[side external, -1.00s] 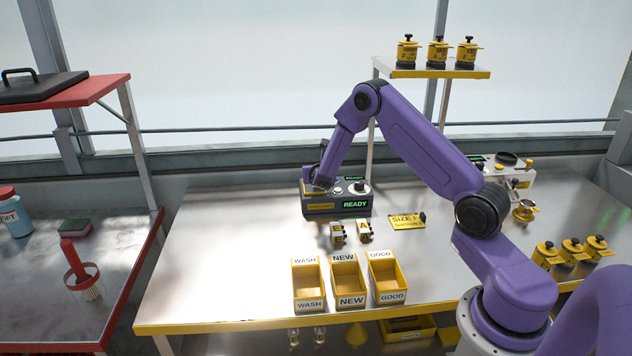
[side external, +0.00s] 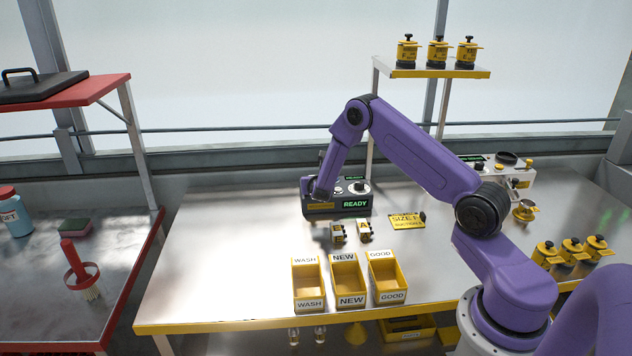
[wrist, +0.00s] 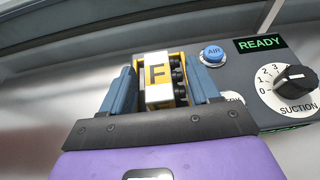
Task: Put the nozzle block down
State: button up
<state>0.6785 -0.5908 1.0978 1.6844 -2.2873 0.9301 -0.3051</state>
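The nozzle block marked F (wrist: 158,73), yellow, white and black, sits between the two blue fingers of my gripper (wrist: 160,85) in the wrist view. In the side view my gripper (side external: 318,211) is low over the table, at the front left of the dark seeder console with the green READY display (side external: 356,203). The held block cannot be made out there; the arm hides it. Two other nozzle blocks, E (side external: 338,233) and A (side external: 364,231), stand on the table just to the right and front of my gripper.
Yellow bins labelled WASH (side external: 308,304), NEW (side external: 351,300) and GOOD (side external: 392,297) stand at the front. A yellow SIZE F card (side external: 407,222) lies to the right. The metal table (side external: 225,250) is clear on the left. The AIR button (wrist: 212,54) and SUCTION dial (wrist: 295,81) are beside the fingers.

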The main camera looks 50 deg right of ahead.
jog(key=shift+s+d+f, duration=0.1)
jog(key=shift+s+f, duration=0.15)
jog(key=shift+f, duration=0.05)
jog(key=shift+r, duration=0.1)
jog(key=shift+r, duration=0.2)
jog(key=s+a+r+m+g, duration=0.2)
jog(key=s+a+r+m, duration=0.2)
jog(key=s+a+r, duration=0.4)
jog(key=s+a+r+m+g, duration=0.1)
jog(key=s+a+r+m, duration=0.35)
jog(key=s+a, duration=0.55)
jog(key=s+a+r+m+g+y, duration=0.1)
jog(key=s+a+m+g+y, duration=0.2)
jog(key=s, duration=1)
jog(key=s+a+r+m+g+y, duration=0.2)
jog(key=s+a+y, duration=0.5)
jog(key=s, duration=0.7)
jog(key=shift+s+a+r+m+g, duration=0.2)
jog(key=shift+a+m+g, duration=0.35)
jog(key=shift+a, duration=0.7)
